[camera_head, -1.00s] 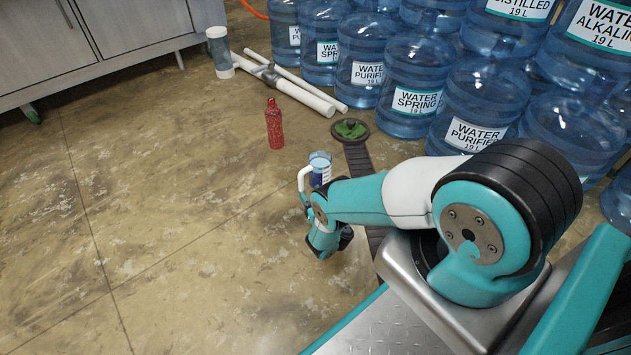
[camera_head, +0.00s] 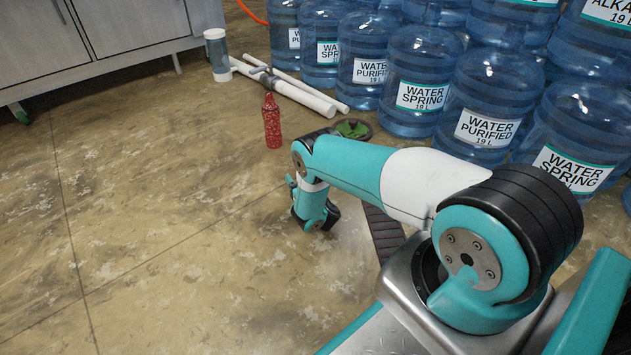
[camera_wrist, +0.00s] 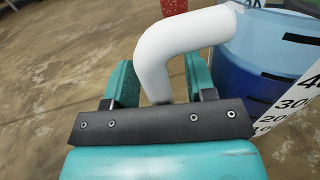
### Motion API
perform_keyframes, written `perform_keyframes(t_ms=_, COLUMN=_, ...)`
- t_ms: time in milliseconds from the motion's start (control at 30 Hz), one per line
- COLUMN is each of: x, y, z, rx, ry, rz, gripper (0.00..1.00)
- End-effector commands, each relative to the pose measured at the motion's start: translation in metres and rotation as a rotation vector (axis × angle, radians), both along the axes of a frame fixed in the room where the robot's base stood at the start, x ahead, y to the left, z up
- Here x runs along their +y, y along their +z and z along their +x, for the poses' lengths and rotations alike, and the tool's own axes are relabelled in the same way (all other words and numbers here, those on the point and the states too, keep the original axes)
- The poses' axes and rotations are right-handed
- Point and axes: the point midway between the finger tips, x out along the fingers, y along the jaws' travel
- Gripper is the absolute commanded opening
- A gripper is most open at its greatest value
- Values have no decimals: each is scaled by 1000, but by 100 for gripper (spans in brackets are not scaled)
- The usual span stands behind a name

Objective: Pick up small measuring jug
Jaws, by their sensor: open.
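The fingers are open, one on each side of the handle, with a gap visible on both sides. The handle's lower end is hidden behind my gripper's dark plate. In the head view my arm hides the jug, and the fingertips cannot be made out.
A red bottle (camera_head: 272,121) stands on the floor beyond my arm. Further back are white pipes (camera_head: 290,92), a clear canister with white ends (camera_head: 217,55) and a grey cabinet (camera_head: 100,45). Large water bottles (camera_head: 415,85) line the right. The floor at left is clear.

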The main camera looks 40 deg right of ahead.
Motion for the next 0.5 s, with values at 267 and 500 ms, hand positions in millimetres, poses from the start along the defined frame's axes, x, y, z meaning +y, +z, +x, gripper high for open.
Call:
perform_keyframes(t_ms=267, x=-1, y=1, z=3, rx=0, ry=0, rz=1, gripper=51)
perform_keyframes(t_ms=500, x=-1, y=1, z=3, rx=0, ry=0, rz=1, gripper=21)
